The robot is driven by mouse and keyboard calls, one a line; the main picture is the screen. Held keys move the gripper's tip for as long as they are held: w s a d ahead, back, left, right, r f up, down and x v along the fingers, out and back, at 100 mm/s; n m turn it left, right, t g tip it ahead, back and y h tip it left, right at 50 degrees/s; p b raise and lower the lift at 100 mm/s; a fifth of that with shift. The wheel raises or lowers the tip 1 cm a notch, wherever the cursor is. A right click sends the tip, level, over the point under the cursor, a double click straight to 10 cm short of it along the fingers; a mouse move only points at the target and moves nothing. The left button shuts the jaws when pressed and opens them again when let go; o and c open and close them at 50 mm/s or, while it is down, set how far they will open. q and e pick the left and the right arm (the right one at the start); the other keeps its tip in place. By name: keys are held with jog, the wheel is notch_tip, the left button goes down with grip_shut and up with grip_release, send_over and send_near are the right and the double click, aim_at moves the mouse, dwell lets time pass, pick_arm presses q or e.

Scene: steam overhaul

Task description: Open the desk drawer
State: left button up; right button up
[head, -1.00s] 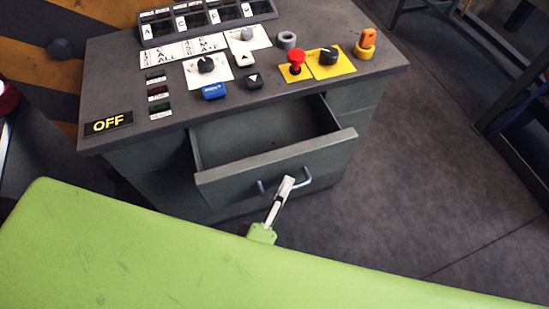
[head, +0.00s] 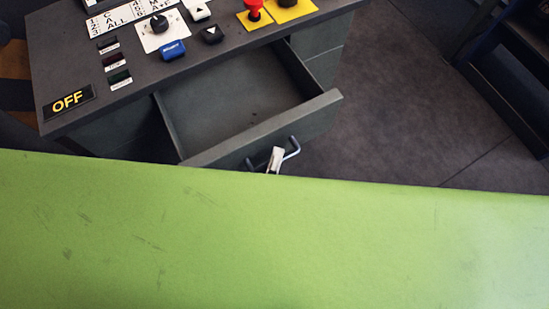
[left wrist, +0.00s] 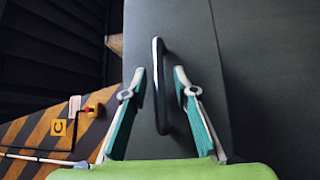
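The desk drawer (head: 225,100) is pulled out, and its empty inside shows in the head view. Its grey bar handle (head: 293,150) is on the drawer front (head: 225,148). The tip of my left gripper (head: 276,158) is at this handle; the rest is hidden behind my green body part. In the left wrist view, the dark handle (left wrist: 158,85) stands between the two fingers of my left gripper (left wrist: 160,70). A gap shows on each side, so the fingers are open around it. My right gripper is in neither view.
The desk top (head: 75,60) carries a lit OFF sign (head: 68,101), a blue button (head: 173,49), a black knob (head: 159,23) and a red button (head: 254,10). Bare floor (head: 400,100) lies right of the desk. A dark frame (head: 510,85) stands at the far right.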

pick_arm(q)
jog(key=shift+s, duration=0.1)
jog(key=v, duration=0.7)
jog(key=shift+s+f, duration=0.1)
jog(key=shift+f, duration=0.05)
dwell(0.5)
jog(key=s+a+f+m+g, duration=0.1)
jog(key=a+f+m+g, duration=0.2)
jog(key=f, duration=0.8)
jog(key=s+a+f+m+g, duration=0.1)
jog(key=f+m+g, duration=0.35)
jog(key=f, duration=0.65)
jog(key=s+a+f+m+g, duration=0.1)
jog(key=a+f+m+g, duration=0.3)
jog(key=f, duration=0.7)
jog(key=s+a+f+m+g+y, duration=0.3)
jog(key=s+a+f+m+g, duration=0.2)
jog(key=s+a+f, duration=0.6)
notch_tip(320, 180, down, 2)
jog(key=shift+s+a+f+g+y, duration=0.1)
jog(key=shift+s+a+g+y, duration=0.25)
jog(key=shift+s+g, duration=0.65)
